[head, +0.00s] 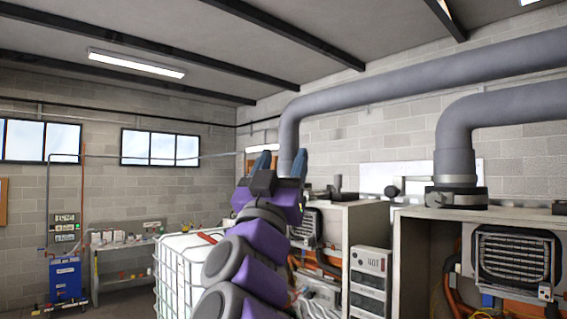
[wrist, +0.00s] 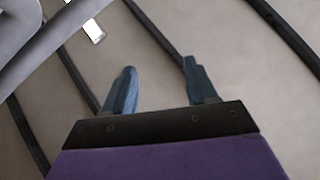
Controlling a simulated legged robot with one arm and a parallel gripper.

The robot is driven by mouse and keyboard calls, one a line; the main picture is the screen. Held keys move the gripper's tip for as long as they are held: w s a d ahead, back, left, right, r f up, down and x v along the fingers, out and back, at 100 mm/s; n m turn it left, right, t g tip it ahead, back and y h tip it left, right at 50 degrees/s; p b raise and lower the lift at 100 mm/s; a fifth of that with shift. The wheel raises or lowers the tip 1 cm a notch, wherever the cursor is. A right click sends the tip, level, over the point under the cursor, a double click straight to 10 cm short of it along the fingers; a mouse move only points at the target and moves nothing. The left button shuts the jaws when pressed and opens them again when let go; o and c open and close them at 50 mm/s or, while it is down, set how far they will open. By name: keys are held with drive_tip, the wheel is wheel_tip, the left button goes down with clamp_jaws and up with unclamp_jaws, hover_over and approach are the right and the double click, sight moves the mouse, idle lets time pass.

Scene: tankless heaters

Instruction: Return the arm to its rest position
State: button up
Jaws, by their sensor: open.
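My gripper (head: 281,163) is raised in the middle of the head view, at the end of my purple and grey arm. Its two blue fingers point upward and stand apart with nothing between them. In the wrist view my gripper (wrist: 160,90) also shows open and empty, with the ceiling behind it. Part of the arm hides what stands behind it in the head view.
Open heater cabinets (head: 419,214) stand at the right, with thick grey pipes (head: 400,90) above. A white caged tank (head: 180,270) is left of my arm. A workbench (head: 125,244) and a blue unit (head: 66,280) stand at the far left.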

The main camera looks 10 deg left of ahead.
drive_tip(key=shift+y, duration=0.3)
